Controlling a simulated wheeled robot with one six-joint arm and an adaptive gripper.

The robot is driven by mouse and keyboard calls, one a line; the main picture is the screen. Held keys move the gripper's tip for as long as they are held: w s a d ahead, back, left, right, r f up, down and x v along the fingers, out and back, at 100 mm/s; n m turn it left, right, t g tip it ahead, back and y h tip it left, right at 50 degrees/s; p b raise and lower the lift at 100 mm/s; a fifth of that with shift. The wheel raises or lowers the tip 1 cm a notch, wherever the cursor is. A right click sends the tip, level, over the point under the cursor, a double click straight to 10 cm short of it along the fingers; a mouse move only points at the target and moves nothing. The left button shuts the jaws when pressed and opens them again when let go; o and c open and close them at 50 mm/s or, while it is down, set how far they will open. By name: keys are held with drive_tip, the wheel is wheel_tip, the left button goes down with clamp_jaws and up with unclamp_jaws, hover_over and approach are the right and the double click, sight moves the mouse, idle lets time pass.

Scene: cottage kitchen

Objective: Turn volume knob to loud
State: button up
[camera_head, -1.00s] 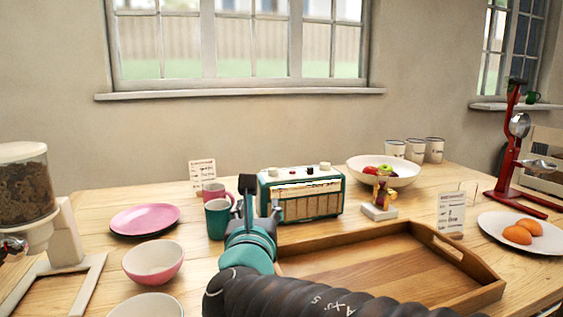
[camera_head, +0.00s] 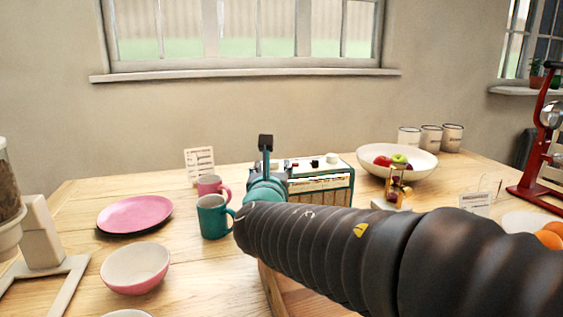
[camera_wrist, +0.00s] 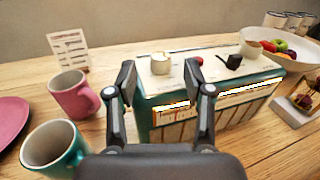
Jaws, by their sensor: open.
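The teal radio (camera_head: 322,189) with a cream grille stands on the wooden table; my arm hides its left part in the head view. Its top, also seen in the wrist view (camera_wrist: 212,85), carries a cream left knob (camera_wrist: 160,65), a small red button (camera_wrist: 199,61), a black pointed knob (camera_wrist: 231,62) and a white right knob (camera_wrist: 281,52). No label shows which is for volume. My gripper (camera_wrist: 160,76) is open and empty at the radio's left end. In the wrist view its fingers flank the left knob; contact cannot be told.
A teal mug (camera_head: 214,217) and a pink mug (camera_head: 211,186) stand close left of the radio. A white card (camera_head: 199,164) stands behind them. A fruit bowl (camera_head: 425,165) and an hourglass (camera_head: 395,186) are to the right. My arm largely covers the wooden tray.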

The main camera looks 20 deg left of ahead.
sight(273, 163)
drive_tip(key=shift+x, duration=1.85)
clamp_jaws()
